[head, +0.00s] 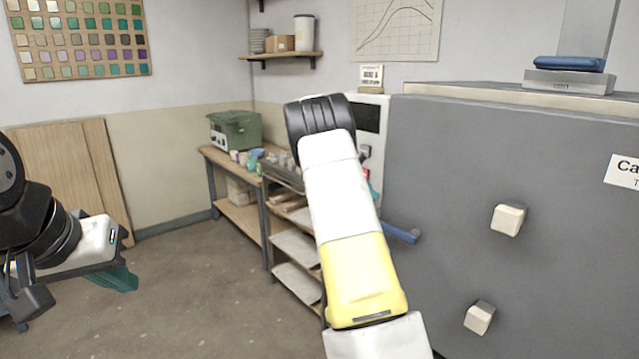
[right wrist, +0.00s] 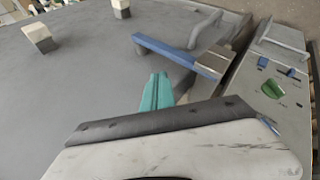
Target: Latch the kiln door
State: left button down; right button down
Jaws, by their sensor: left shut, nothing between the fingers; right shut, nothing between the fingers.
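The large grey kiln door (head: 450,170) fills the right of the head view, with pale block knobs (head: 508,219) on its face. It also shows in the right wrist view (right wrist: 90,100). A blue latch handle (head: 400,233) sticks out low, partly hidden by my right arm. In the right wrist view the blue handle (right wrist: 165,52) runs to a metal piece near the door's edge. My right gripper (right wrist: 157,80) is shut and empty, its teal fingertips just short of the handle; contact is not visible. My left gripper (head: 125,283) is shut and empty, far left of the door.
A workbench (head: 230,160) with a green box (head: 235,130) and small pots stands at the back. A white cabinet with a dark panel (head: 368,117) is behind my right arm. A grey panel with a green part (right wrist: 272,89) lies beside the door. Floor at left is clear.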

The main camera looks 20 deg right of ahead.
jog(key=w+a+r, duration=0.2)
jog(key=w+a, duration=0.3)
jog(key=a, duration=0.1)
jog(key=shift+w+a+r, duration=0.15)
jog(key=shift+w+r, duration=0.15)
jog(key=shift+r, duration=0.05)
jog(key=s+a+r+n+t+y, duration=0.2)
jog(key=s+r+t+y, duration=0.15)
jog(key=s, duration=0.35)
jog(key=s+a+r+n+t+y, duration=0.2)
jog(key=s+a+r+n+y, duration=0.15)
jog(key=s, duration=0.35)
jog(key=s+a+f+n+t+y, duration=0.1)
jog(key=s+a+f+n+t, duration=0.1)
jog(key=s+a, duration=0.4)
jog(key=s+a+f+n+t+y, duration=0.1)
jog(key=s+a, duration=0.6)
jog(key=s, duration=0.8)
jog(key=shift+s+f+n+t+y, duration=0.2)
jog(key=shift+f+n+t+y, duration=0.25)
jog(key=shift+t, duration=0.7)
